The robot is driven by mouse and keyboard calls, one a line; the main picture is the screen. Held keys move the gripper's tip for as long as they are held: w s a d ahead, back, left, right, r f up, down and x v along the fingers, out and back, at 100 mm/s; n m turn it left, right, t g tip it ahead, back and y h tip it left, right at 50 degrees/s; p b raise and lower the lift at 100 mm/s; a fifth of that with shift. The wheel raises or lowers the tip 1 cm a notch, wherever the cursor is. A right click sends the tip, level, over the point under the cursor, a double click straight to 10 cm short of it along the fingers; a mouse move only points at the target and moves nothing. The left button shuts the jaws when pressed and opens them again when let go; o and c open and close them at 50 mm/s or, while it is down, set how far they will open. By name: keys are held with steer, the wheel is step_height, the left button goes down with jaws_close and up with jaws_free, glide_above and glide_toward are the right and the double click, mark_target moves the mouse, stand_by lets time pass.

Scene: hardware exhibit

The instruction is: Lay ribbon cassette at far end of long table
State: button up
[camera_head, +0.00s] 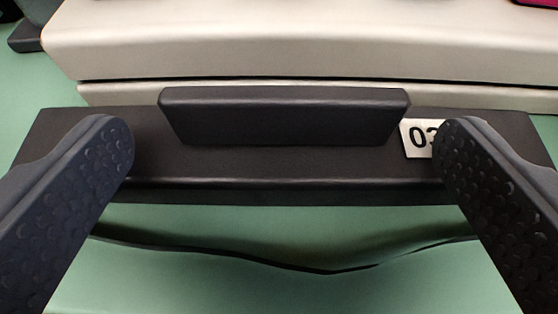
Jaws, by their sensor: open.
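A long black cassette (280,185) with a raised bar (285,117) along its top lies across the middle of the camera_head view. It looks like the ribbon cassette. A white label (418,138) reading "03" sits on its right part, partly hidden by the right finger. A thin dark ribbon (330,270) sags along its near side. My gripper (285,150) is open, with one finger over each end of the cassette. I cannot tell whether the fingers touch it.
A beige device body (300,40) stands just behind the cassette and spans most of the view. The green table surface (280,222) is bare in front apart from the ribbon. A dark object (25,38) shows at the upper left, and a magenta piece (537,2) at the upper right edge.

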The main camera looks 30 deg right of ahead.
steer(key=p+v, duration=0.2)
steer(key=v, duration=0.9)
steer(key=shift+a, duration=0.15)
steer(key=shift+r, duration=0.1)
steer(key=w+a+r+n+t+y, duration=0.1)
steer(key=a+r+y, duration=0.1)
steer(key=a+r, duration=0.45)
steer(key=a+r+n+t+y, duration=0.1)
steer(key=a+r+n+y, duration=0.15)
steer(key=r, duration=0.75)
steer(key=w+a+r+n+t+y, duration=0.1)
steer(key=a+r+y, duration=0.1)
steer(key=a+r, duration=0.5)
steer(key=s+r, duration=0.4)
steer(key=r, duration=0.3)
steer(key=s+d+r+n, duration=0.1)
steer(key=s+r, duration=0.4)
steer(key=r, duration=0.3)
steer(key=s+d+r+n+t, duration=0.1)
steer(key=s+r, duration=0.4)
steer(key=r, duration=0.3)
steer(key=shift+y, duration=0.45)
steer(key=shift+s+d, duration=0.1)
steer(key=shift+d, duration=0.05)
